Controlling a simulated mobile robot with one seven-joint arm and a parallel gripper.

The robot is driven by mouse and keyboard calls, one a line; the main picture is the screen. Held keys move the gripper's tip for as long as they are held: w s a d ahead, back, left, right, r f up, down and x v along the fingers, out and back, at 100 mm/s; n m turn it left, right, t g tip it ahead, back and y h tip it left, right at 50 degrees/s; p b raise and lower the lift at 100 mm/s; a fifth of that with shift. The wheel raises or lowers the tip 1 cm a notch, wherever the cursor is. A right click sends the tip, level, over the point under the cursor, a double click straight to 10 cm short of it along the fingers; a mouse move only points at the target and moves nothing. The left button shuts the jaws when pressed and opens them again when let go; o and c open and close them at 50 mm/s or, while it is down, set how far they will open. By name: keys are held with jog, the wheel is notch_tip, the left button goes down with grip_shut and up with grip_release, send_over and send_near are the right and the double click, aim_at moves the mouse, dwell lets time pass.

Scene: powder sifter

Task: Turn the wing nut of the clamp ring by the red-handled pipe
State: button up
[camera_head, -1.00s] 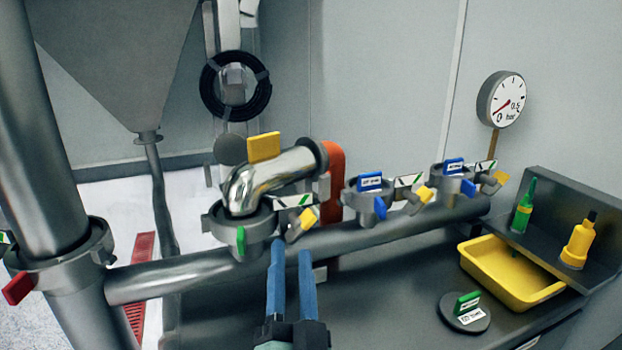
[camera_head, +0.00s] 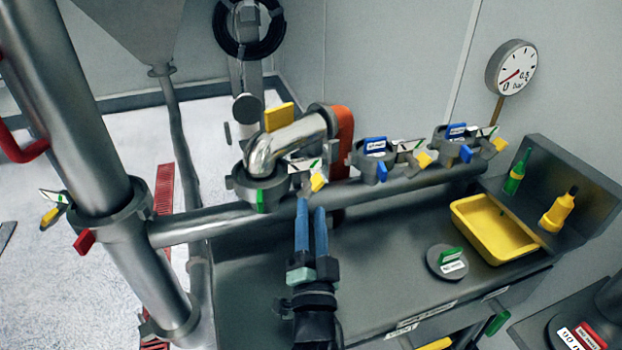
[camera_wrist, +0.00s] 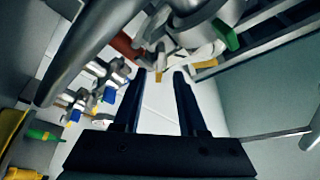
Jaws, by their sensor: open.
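A thick grey pipe (camera_head: 75,110) with a red handle (camera_head: 22,150) stands at the left in the head view. Its clamp ring (camera_head: 118,218) carries a red tab (camera_head: 84,241), a yellow wing nut (camera_head: 50,216) and a white tag with a green line. My gripper (camera_head: 311,206) is open and empty, its blue fingers pointing up in the picture. It is far right of that ring, just below and in front of the green-tabbed clamp ring (camera_head: 262,198) of the chrome elbow. In the wrist view nothing is held between the fingers (camera_wrist: 160,76). The red-handled pipe is not identifiable there.
A horizontal pipe (camera_head: 195,230) runs across behind my gripper, with two blue-tabbed ports (camera_head: 374,160) to the right. A yellow tray (camera_head: 465,220), a round lid with a green tab (camera_head: 447,262) and bottles stand on the bench at right. Open floor shows at the left.

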aim_at(311, 195)
jog(key=shift+p+x, duration=0.3)
jog(key=shift+x, duration=2.65)
grip_shut()
